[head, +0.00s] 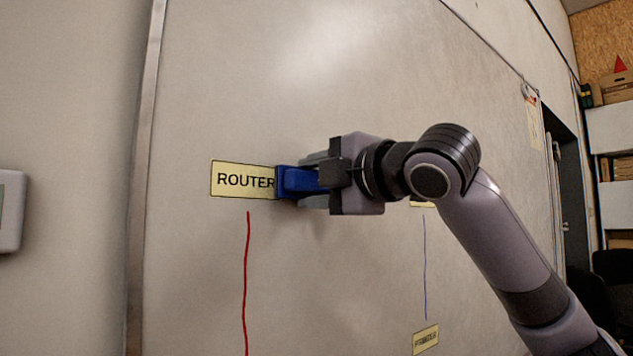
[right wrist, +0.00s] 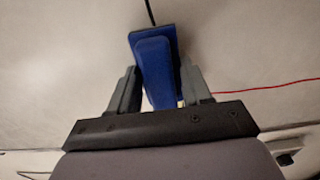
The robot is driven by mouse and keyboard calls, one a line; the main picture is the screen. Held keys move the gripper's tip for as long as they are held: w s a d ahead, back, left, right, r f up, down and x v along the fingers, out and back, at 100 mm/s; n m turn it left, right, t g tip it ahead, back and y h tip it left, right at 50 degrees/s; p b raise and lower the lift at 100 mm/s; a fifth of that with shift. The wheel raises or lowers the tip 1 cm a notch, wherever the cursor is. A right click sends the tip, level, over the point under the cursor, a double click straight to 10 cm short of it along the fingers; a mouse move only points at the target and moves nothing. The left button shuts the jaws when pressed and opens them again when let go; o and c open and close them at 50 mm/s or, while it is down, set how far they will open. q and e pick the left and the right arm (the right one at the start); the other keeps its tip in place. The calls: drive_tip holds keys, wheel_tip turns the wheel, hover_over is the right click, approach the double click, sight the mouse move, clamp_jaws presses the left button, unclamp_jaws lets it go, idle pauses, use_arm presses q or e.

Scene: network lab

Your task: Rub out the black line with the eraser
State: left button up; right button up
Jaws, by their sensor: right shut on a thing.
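My right gripper (head: 308,184) is shut on the blue eraser (head: 297,182), which is at the board just right of the ROUTER label and overlaps its right edge in the picture. In the right wrist view the eraser (right wrist: 155,70) sits between the two fingers of the gripper (right wrist: 157,82). A short piece of the black line (right wrist: 151,13) shows there beyond the eraser's far end and runs up to it. In the head view I cannot see the black line. Whether the eraser's face touches the board is hidden. My left gripper is not in view.
The pale board (head: 330,290) carries the ROUTER label (head: 235,180), a red line (head: 246,280) below it, a thin blue line (head: 425,270) and a lower label (head: 426,339). A wall box (head: 11,210) is at far left. Shelves (head: 612,130) stand at far right.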

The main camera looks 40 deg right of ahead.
drive_tip(key=shift+w+a+p, duration=0.1)
drive_tip(key=shift+w+p, duration=0.45)
drive_tip(key=shift+w, duration=0.45)
idle(0.3)
drive_tip(key=shift+d+p, duration=0.55)
drive_tip(key=shift+d, duration=1.3)
drive_tip(key=shift+w+d, duration=1.15)
drive_tip(key=shift+d, duration=11.25)
drive_tip(key=s+a, duration=0.1)
drive_tip(key=a, duration=1.3)
drive_tip(key=shift+a, duration=0.2)
